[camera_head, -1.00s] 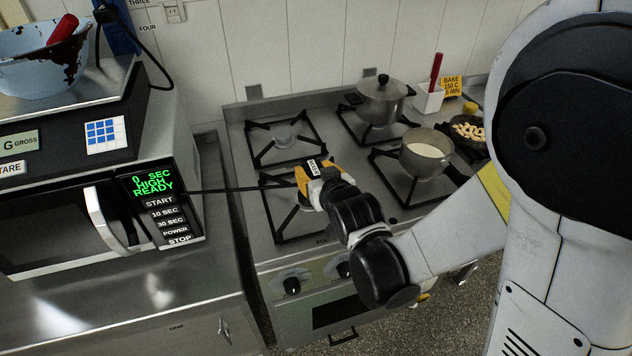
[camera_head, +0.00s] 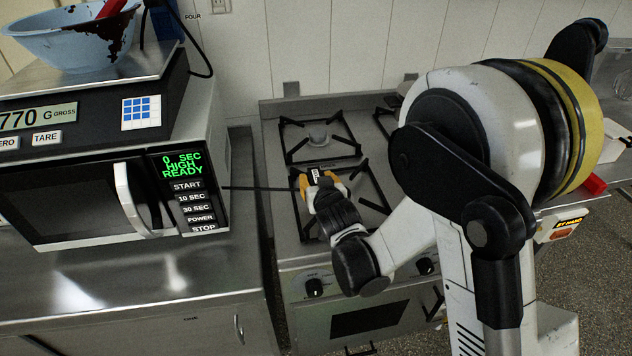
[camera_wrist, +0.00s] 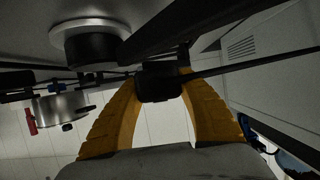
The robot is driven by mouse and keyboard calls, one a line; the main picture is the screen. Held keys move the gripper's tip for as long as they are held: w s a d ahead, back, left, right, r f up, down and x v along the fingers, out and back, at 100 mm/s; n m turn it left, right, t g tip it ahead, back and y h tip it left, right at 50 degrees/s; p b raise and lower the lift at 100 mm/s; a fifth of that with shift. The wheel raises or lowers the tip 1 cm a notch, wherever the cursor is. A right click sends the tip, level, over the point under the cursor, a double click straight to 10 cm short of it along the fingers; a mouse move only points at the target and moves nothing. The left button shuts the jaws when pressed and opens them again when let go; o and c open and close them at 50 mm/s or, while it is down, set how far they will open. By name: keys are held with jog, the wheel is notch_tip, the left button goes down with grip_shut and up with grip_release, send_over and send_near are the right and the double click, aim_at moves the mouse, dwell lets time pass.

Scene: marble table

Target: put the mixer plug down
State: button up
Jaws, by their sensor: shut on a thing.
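The mixer plug (camera_wrist: 160,82) is a dark block between my yellow finger pads in the wrist view. My gripper (camera_head: 318,180) is shut on it. In the head view, a small dark-and-white label shows at the fingertips, and the plug itself is mostly hidden. A dark cord (camera_head: 258,188) runs from beside the microwave to my fingertips. The gripper is over the front left burner (camera_head: 365,178) of the stove; I cannot tell the height of the plug above the grate.
The microwave (camera_head: 75,205) stands left on a steel counter (camera_head: 130,290), with a scale and a bowl (camera_head: 75,45) on top. The stove's back left burner (camera_head: 320,138) is empty. A pot (camera_wrist: 62,108) shows in the wrist view. My arm hides the stove's right side.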

jog(key=o, duration=0.9)
jog(key=shift+f, duration=0.1)
jog(key=shift+c, duration=0.2)
jog(key=o, duration=0.4)
